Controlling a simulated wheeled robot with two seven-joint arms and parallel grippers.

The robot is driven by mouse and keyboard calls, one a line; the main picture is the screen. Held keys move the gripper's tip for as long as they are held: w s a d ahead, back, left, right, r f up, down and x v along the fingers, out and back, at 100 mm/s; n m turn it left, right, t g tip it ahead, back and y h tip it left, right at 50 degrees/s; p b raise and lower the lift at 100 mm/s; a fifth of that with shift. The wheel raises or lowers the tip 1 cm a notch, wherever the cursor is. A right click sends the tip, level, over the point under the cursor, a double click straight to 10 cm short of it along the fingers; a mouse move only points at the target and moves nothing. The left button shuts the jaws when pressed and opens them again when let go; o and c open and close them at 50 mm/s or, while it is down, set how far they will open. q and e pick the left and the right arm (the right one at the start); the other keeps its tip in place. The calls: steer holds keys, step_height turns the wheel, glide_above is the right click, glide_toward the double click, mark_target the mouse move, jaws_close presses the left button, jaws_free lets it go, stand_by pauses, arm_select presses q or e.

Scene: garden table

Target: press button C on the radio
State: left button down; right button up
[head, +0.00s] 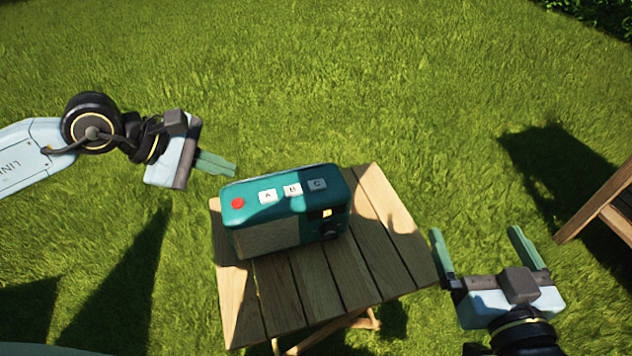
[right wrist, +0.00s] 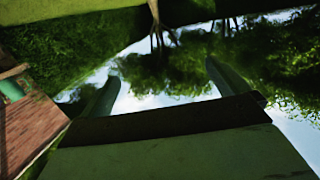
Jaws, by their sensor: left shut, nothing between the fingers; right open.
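A teal radio (head: 285,212) stands on the wooden table (head: 395,240) in the head view. My left gripper (head: 234,169) is shut and empty, just behind the radio's left end and apart from button C. My right gripper (head: 480,238) is open and empty to the right of the table. Its fingers also show in the right wrist view (right wrist: 162,88), with sky and trees beyond and no radio.
Grass (head: 400,80) surrounds the slatted table. Part of another wooden piece of furniture (head: 600,208) stands at the right edge of the head view. The table's right part, beside the radio, is bare.

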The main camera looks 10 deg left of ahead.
steer(key=shift+c, duration=0.4)
jaws_close()
stand_by(0.4)
stand_by(1.0)
